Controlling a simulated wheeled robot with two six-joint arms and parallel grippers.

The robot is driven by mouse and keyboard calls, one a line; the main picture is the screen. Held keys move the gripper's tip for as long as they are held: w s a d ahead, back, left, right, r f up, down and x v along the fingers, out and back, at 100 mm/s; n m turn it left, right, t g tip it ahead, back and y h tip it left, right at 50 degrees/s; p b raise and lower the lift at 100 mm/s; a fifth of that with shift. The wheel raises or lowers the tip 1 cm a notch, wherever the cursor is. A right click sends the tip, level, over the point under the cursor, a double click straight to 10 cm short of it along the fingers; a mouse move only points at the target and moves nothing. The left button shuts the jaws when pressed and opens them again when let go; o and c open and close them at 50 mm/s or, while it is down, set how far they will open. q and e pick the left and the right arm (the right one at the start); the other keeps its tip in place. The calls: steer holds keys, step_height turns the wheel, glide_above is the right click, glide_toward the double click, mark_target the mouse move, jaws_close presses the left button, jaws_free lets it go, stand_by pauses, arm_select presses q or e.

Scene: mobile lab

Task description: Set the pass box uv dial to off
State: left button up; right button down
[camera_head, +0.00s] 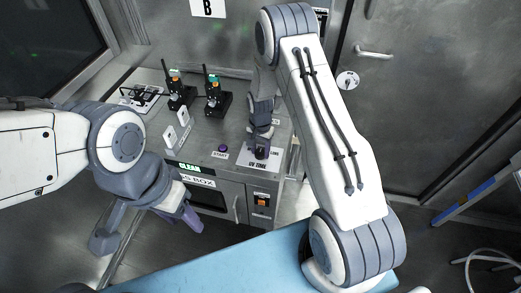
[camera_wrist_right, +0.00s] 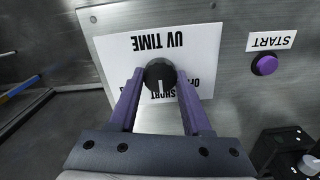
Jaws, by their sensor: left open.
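The UV dial is a round black knob (camera_wrist_right: 160,75) with a white pointer line, on a white plate labelled UV TIME (camera_wrist_right: 112,60). In the right wrist view the line points down the picture, towards SHORT; the OFF mark is to the right, partly hidden by a finger. My right gripper (camera_wrist_right: 160,84) has its two purple fingers on either side of the knob, seemingly touching it. In the head view my right gripper (camera_head: 261,152) is at the plate on the pass box (camera_head: 231,181) top. My left gripper (camera_head: 148,226) is open and empty, in front of the pass box.
A purple START button (camera_wrist_right: 264,65) is beside the plate. Two dark radio-like devices (camera_head: 178,93) (camera_head: 214,100) and white switch plates (camera_head: 176,130) are on the same top. An orange-lit switch (camera_head: 262,202) is on the front. A light blue surface (camera_head: 220,270) is nearest me.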

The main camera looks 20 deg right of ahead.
steer(key=shift+n, duration=0.3)
steer(key=shift+n+b, duration=0.45)
steer(key=shift+n, duration=0.45)
steer(key=n+b, duration=0.1)
steer(key=n, duration=0.2)
steer(key=shift+n, duration=0.3)
steer(key=n+b, duration=0.1)
steer(key=n, duration=0.4)
steer(key=shift+a+n, duration=0.1)
steer(key=shift+n, duration=0.5)
steer(key=shift+c, duration=1.7)
jaws_free()
